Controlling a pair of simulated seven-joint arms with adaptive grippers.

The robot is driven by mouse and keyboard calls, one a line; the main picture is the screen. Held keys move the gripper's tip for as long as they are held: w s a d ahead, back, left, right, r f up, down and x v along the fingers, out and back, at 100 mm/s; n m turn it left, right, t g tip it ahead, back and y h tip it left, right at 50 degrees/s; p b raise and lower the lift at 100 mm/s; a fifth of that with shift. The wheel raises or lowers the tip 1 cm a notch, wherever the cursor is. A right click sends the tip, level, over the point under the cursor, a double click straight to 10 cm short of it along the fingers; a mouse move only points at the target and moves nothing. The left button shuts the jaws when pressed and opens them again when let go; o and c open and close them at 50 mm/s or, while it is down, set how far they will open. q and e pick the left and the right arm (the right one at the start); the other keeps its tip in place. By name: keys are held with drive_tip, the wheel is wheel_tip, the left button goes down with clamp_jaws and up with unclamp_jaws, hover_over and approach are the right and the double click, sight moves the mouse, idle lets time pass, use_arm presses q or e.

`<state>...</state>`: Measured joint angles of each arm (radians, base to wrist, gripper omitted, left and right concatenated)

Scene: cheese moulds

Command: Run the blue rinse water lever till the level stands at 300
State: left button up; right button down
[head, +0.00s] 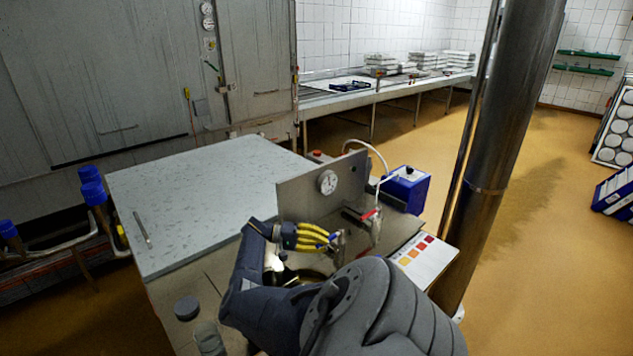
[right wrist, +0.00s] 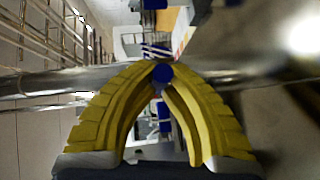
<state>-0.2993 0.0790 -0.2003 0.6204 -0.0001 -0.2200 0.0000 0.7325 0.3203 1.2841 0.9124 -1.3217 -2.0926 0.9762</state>
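My right gripper (head: 332,239), with yellow fingers, reaches across from the left to a metal tap (head: 340,250) in the head view. In the right wrist view its fingertips (right wrist: 160,76) come together at a round blue lever end (right wrist: 162,73), and they look closed on it. Below the gripper is a vessel (head: 309,273) with a shiny dark and golden inside, partly covered by my arm. No level marks can be read. My left gripper is not in view.
A metal panel with a round dial (head: 328,182) stands behind the taps. A second tap has a red lever (head: 369,214). A blue box (head: 406,189) and a card with coloured squares (head: 424,257) are to the right. A grey worktop (head: 200,200) lies left.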

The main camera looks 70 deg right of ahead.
drive_tip(key=shift+f, duration=0.1)
drive_tip(key=c, duration=1.4)
unclamp_jaws()
drive_tip(key=shift+o, duration=0.2)
drive_tip(key=v, duration=1.2)
